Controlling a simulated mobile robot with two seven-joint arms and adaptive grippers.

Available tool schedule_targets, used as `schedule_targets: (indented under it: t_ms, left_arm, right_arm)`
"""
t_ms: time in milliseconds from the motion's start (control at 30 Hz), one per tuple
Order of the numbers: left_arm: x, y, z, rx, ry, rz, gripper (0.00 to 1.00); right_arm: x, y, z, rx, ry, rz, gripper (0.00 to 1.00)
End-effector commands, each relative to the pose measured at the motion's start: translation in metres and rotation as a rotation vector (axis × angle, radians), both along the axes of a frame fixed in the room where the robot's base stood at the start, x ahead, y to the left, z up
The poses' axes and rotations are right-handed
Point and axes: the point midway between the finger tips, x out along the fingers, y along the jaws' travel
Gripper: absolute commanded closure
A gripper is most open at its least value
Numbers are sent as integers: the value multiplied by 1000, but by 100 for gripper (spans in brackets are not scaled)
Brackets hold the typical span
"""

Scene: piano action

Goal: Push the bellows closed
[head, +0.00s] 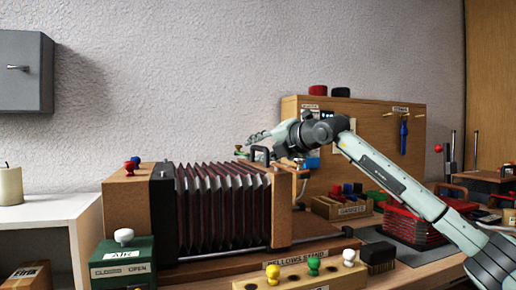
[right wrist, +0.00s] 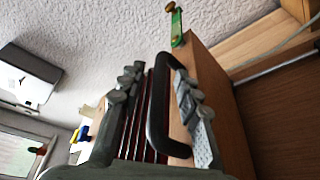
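The bellows (head: 225,205) have dark red and black pleats with pale edges and stand stretched open on the bellows stand (head: 210,268). A fixed wooden block (head: 126,210) is at their left and a wooden end board (head: 282,208) at their right. A black handle (head: 261,152) sits on top of the end board. My right gripper (head: 258,138) is above and behind it. In the right wrist view the black handle (right wrist: 157,105) lies between the two spread fingers of my right gripper (right wrist: 158,108), with a gap at the left finger. My left gripper is not in view.
A wooden board with hooks (head: 370,125) stands behind at the right. A green box with a white knob (head: 123,262) is at front left. A peg rack (head: 300,278) with coloured knobs lies in front. The stand is bare right of the end board.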

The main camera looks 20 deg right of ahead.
Motion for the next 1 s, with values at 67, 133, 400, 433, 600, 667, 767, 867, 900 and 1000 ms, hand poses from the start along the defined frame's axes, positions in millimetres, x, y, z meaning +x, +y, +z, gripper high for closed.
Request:
schedule_targets:
  t_ms: [67, 133, 400, 433, 600, 667, 767, 867, 900, 1000]
  left_arm:
    - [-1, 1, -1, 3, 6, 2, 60]
    - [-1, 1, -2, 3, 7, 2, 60]
    - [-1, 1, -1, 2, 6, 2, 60]
    - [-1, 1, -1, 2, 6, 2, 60]
    - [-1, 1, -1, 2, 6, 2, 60]
    - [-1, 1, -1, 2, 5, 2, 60]
    - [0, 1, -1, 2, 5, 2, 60]
    - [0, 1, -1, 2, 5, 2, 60]
    - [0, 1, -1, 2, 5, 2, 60]
    - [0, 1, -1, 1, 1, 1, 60]
  right_arm:
    - [2, 1, 0, 0, 0, 0, 67]
    - [2, 1, -1, -1, 0, 0, 67]
    - [2, 1, -1, -1, 0, 0, 84]
    - [2, 1, -1, -1, 0, 0, 88]
    - [2, 1, -1, -1, 0, 0, 100]
    - [2, 1, -1, -1, 0, 0, 100]
    - [2, 1, -1, 0, 1, -1, 100]
    - [2, 1, -1, 0, 1, -1, 100]
    - [2, 1, -1, 0, 1, -1, 100]
    - [2, 1, -1, 0, 1, 0, 100]
